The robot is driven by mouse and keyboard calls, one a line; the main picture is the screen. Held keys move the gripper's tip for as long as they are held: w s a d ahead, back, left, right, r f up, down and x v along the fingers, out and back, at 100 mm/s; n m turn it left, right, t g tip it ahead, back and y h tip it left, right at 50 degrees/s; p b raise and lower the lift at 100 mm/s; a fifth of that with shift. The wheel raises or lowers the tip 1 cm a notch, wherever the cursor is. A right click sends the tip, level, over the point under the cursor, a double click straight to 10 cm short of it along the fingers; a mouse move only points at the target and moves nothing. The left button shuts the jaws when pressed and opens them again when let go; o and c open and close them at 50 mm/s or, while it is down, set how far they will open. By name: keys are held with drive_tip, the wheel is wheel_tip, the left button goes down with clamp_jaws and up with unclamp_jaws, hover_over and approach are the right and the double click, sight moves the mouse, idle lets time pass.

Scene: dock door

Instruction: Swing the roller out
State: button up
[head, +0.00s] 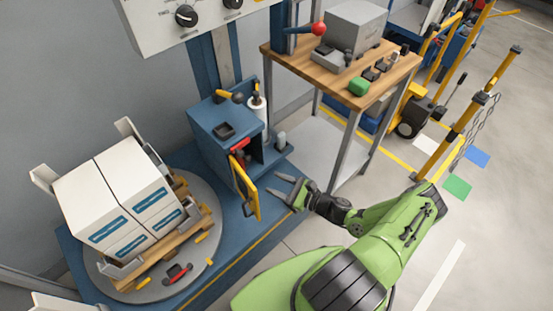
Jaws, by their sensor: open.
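A blue carriage (215,128) stands on the wrapping machine's blue base. A narrow yellow frame (245,190), the likely roller arm, sticks out from its open front, with a red part (240,146) above it. The roller itself is hard to make out. A white film roll (257,107) stands upright at the carriage's right. My gripper (283,189) is open and empty, just right of the yellow frame, with a small gap between them. Its fingers point left toward the carriage.
White boxes (118,190) on a wooden pallet stand on the round grey turntable (108,284) at left. A wooden-topped table (285,55) with a grey box and small items stands behind my arm. Yellow posts with chains (462,125) stand at right. Open floor lies at lower right.

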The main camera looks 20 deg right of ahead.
drive_tip(key=s+a+r+n+g+h+p, duration=0.1)
drive_tip(key=s+r+n+g+h+p, duration=0.1)
drive_tip(key=r+n+g, duration=0.4)
drive_tip(key=s+a+r+n+g+h+p, duration=0.2)
drive_tip(key=r+n+g, duration=0.5)
drive_tip(key=r+n, duration=0.6)
wheel_tip(320, 180, up, 3)
drive_tip(key=shift+s+a+f+h, duration=0.15)
drive_tip(key=shift+s+a+h, duration=0.1)
drive_tip(key=shift+s+h, duration=0.55)
drive_tip(key=shift+s, duration=0.15)
drive_tip(key=shift+c, duration=0.4)
